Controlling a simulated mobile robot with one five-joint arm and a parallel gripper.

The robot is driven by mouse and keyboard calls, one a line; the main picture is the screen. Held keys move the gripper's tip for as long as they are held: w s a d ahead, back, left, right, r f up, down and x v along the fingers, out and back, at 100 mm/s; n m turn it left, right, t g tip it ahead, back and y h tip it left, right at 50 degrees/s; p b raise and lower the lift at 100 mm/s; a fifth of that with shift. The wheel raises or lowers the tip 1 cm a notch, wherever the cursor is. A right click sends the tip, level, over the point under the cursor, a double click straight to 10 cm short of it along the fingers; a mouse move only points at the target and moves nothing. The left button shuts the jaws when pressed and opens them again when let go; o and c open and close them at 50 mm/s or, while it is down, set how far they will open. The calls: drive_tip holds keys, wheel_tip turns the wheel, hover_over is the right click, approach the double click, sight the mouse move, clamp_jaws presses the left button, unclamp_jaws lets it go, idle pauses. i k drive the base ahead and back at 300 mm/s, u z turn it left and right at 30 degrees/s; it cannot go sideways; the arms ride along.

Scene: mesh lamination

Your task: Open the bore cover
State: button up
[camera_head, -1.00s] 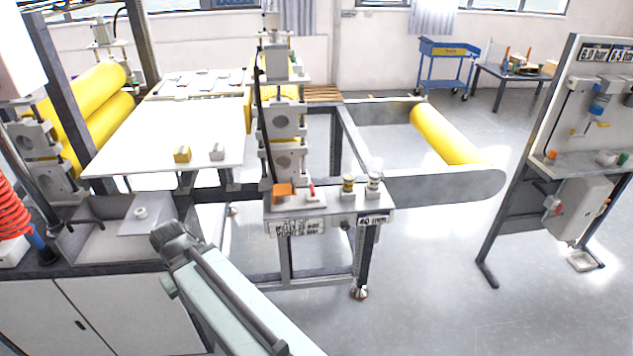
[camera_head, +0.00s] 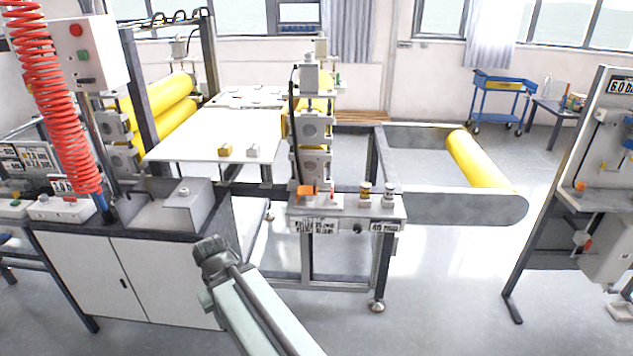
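I cannot make out for certain which part is the bore cover. The roller stand in the middle carries bearing blocks with round bores (camera_head: 312,130) on its upright. My arm reaches up from the bottom edge. Its dark end, where my gripper (camera_head: 211,251) is, hangs in front of the white cabinet, left of and below the ledge, apart from it. Its fingers cannot be told apart.
A white cabinet (camera_head: 150,285) with a grey tray-like top stands left, under a red coiled hose (camera_head: 55,95). Yellow rollers (camera_head: 478,160) lie behind. A tool panel (camera_head: 600,150) stands at right. The floor (camera_head: 440,290) between stand and panel is clear.

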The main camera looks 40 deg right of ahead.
sight(303, 190)
drive_tip(key=u, duration=0.05)
drive_tip(key=i, duration=0.9)
drive_tip(key=z, duration=0.1)
